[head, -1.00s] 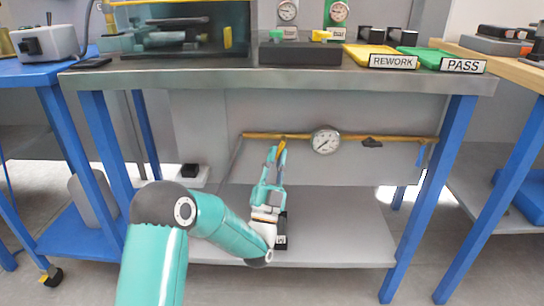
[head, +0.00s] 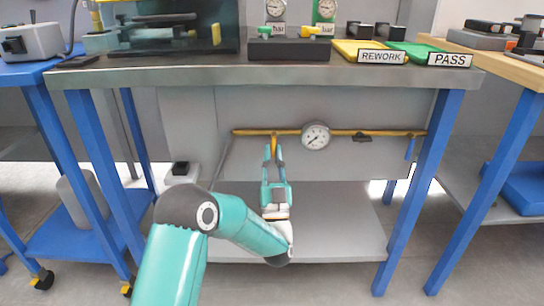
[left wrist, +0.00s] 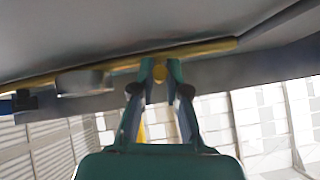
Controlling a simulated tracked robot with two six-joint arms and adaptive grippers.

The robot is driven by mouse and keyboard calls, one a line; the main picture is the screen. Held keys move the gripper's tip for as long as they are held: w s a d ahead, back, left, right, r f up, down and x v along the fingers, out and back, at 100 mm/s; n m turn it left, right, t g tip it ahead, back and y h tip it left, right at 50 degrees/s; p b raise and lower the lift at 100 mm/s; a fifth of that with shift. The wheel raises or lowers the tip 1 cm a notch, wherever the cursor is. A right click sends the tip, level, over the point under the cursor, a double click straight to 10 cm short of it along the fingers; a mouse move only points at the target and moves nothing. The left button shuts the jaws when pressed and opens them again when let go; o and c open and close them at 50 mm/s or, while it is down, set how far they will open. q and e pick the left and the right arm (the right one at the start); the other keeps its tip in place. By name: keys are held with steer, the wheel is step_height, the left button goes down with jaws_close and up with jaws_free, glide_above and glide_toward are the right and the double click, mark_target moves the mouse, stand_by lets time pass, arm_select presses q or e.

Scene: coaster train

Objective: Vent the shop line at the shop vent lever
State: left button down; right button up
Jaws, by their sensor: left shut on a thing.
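The yellow vent lever (head: 274,145) hangs about straight down from the yellow pipe (head: 250,132) under the bench, left of the round pressure gauge (head: 316,135). My left gripper (head: 273,153) reaches up from below and is shut on the lever. In the left wrist view the fingertips (left wrist: 160,72) meet around a small yellow part just under the pipe (left wrist: 205,47). The gauge body (left wrist: 84,81) shows there at left. Most of the gripped part of the lever is hidden by the fingers. My right gripper is not in view.
The benchtop edge (head: 280,68) overhangs the pipe. The grey lower shelf (head: 335,215) is below, and blue legs (head: 425,180) stand at the sides.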

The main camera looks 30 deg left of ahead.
arm_select(q)
steer(key=c, duration=1.2)
jaws_free()
steer(key=shift+w, duration=0.1)
steer(key=shift+a, duration=0.1)
